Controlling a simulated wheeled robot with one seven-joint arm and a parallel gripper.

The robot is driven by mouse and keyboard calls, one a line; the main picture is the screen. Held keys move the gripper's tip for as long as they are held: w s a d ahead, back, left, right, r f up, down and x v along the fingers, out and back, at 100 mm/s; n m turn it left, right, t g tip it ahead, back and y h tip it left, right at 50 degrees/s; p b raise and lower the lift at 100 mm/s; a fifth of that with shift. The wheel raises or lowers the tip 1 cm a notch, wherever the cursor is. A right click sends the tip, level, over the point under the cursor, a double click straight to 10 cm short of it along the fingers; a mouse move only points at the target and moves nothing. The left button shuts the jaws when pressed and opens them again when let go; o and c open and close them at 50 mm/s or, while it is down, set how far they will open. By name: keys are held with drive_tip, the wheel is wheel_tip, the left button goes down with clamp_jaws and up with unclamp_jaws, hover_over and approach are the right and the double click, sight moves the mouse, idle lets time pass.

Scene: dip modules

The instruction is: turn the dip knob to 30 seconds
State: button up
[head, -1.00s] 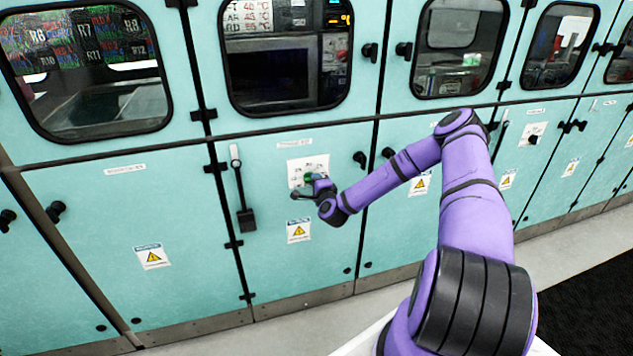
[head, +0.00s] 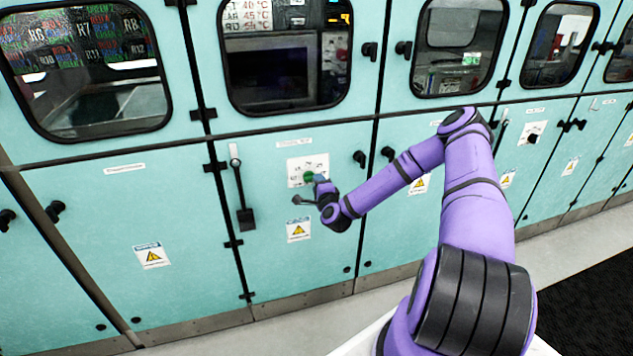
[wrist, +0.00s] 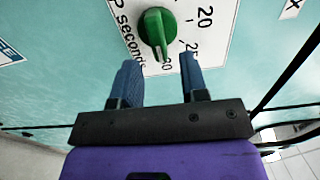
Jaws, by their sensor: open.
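The green dip knob (wrist: 157,30) sits on a white dial plate (wrist: 218,35) marked in seconds. In the wrist view its ridge runs down the picture, its lower end close to a partly legible number that looks like 30; 20 and 25 stand to the right. In the head view the knob (head: 309,177) shows small on the plate (head: 316,164). My gripper (wrist: 159,62) is open and empty, its two blue fingers below the knob in the wrist view and apart from it. In the head view my gripper (head: 319,184) is just below and right of the knob.
The plate is on a teal cabinet door (head: 270,255). A lever with a black end (head: 246,219) hangs to its left, and a black door handle (head: 360,158) is to its right. A warning label (head: 298,230) is below. The floor in front is clear.

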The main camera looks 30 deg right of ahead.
drive_tip(key=v, duration=0.8)
drive_tip(key=shift+r, duration=0.1)
drive_tip(key=w+a+r+n+g+y, duration=0.3)
drive_tip(key=a+r+n+g+y, duration=0.3)
drive_tip(key=r+n, duration=0.55)
drive_tip(key=s+a+r+n+g+h, duration=0.1)
drive_tip(key=s+a+r+n+g, duration=0.2)
drive_tip(key=r, duration=0.4)
drive_tip(key=s+a+r+n, duration=0.1)
drive_tip(key=s+r+n, duration=0.3)
drive_tip(key=r, duration=0.3)
drive_tip(key=s+a+r+n+g+h, duration=0.15)
drive_tip(key=s+a+r, duration=0.25)
drive_tip(key=s+r, duration=0.85)
drive_tip(key=s+a+r+g, duration=0.1)
drive_tip(key=s+r, duration=0.1)
drive_tip(key=s, duration=0.6)
drive_tip(key=s+a+r+n+y, duration=0.1)
drive_tip(key=s+a+r, duration=0.1)
drive_tip(key=s, duration=0.7)
drive_tip(key=shift+s+r+g, duration=0.2)
drive_tip(key=shift+r+g, duration=0.15)
drive_tip(key=shift+r, duration=0.45)
